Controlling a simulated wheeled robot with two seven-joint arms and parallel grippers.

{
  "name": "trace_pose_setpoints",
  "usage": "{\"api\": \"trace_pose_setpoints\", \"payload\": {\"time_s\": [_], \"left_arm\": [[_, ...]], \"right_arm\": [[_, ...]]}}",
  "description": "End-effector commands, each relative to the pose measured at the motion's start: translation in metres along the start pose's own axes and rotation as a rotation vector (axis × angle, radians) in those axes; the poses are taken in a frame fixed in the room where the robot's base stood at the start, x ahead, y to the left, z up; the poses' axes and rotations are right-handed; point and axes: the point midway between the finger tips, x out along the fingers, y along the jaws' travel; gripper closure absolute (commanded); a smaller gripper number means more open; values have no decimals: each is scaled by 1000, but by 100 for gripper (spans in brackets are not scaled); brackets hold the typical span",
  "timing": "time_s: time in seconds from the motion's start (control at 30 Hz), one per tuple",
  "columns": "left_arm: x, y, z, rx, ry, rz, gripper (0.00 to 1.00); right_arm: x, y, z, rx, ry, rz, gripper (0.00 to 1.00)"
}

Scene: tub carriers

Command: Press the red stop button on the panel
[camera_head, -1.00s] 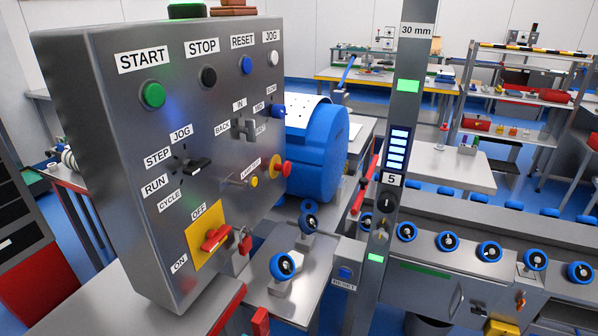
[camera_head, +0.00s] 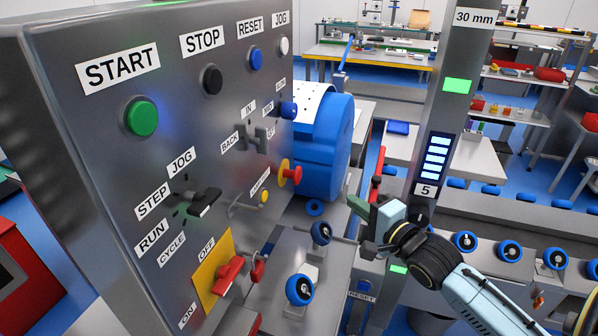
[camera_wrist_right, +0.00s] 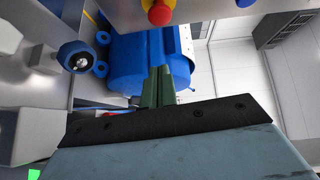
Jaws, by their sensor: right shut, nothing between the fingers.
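The grey control panel (camera_head: 85,140) stands at the left of the head view, its labelled face turned to the right. The button under its STOP label is black (camera_head: 211,79). A red mushroom button (camera_head: 295,174) on a yellow ring sticks out from the panel's far edge; it also shows at the top of the right wrist view (camera_wrist_right: 159,13). My right gripper (camera_head: 353,203) is shut and empty, to the right of the red button and apart from it. Its green fingers (camera_wrist_right: 158,72) point toward the blue motor in the wrist view. My left gripper is out of view.
A blue motor housing (camera_head: 325,145) stands just behind the red button. A grey post (camera_head: 455,110) with a lit display rises to the right of my gripper. A red rotary switch (camera_head: 229,273) and blue rollers (camera_head: 299,290) are lower down.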

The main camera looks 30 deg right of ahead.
Motion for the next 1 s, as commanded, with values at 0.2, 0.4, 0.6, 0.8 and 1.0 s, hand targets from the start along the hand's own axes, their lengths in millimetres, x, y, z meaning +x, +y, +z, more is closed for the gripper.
{"api": "trace_pose_setpoints", "payload": {"time_s": [0.2,0.4,0.6,0.8,1.0], "left_arm": [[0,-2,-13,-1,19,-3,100],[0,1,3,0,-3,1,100],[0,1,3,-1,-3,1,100],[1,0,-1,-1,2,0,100],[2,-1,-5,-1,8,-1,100]], "right_arm": [[-1,-7,2,17,-6,-13,100],[0,-7,2,16,-6,-13,100],[15,-7,2,14,-6,-15,100],[47,-8,2,13,-5,-16,100],[81,-9,2,14,-5,-14,100]]}}
